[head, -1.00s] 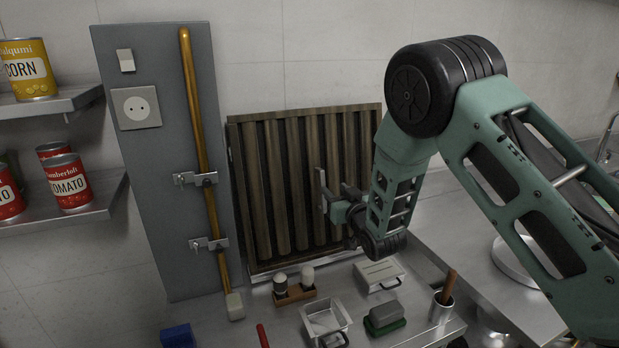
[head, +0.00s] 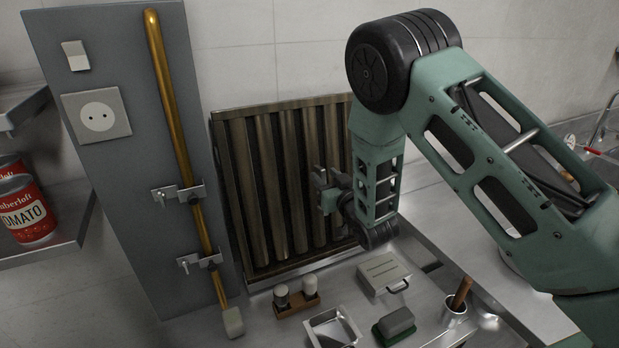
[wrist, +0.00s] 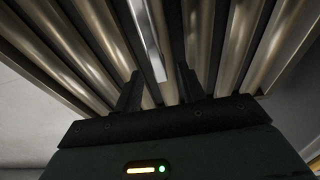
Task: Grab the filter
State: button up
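The filter (head: 268,190) is a brownish metal panel with tall vertical slats, leaning upright against the tiled wall at the back of the counter. My gripper (head: 322,188) is in front of its right half. In the wrist view my gripper (wrist: 158,88) is open, its two dark fingers apart and pointing at the slats of the filter (wrist: 92,28). A brighter, flat metal strip (wrist: 148,40) shows beyond the gap between the fingers; it may be a handle. I cannot tell whether the fingers touch the filter. My arm hides the filter's right edge.
A grey panel (head: 120,170) with a brass pole (head: 172,110) stands left of the filter. On the counter before it are a shaker rack (head: 296,302), a lidded metal box (head: 384,272), an open tray (head: 333,326) and a green-based block (head: 394,324).

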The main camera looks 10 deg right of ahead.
grip_shut()
dwell(1.4)
jog(key=shift+w+r, duration=0.1)
jog(key=shift+r, duration=0.1)
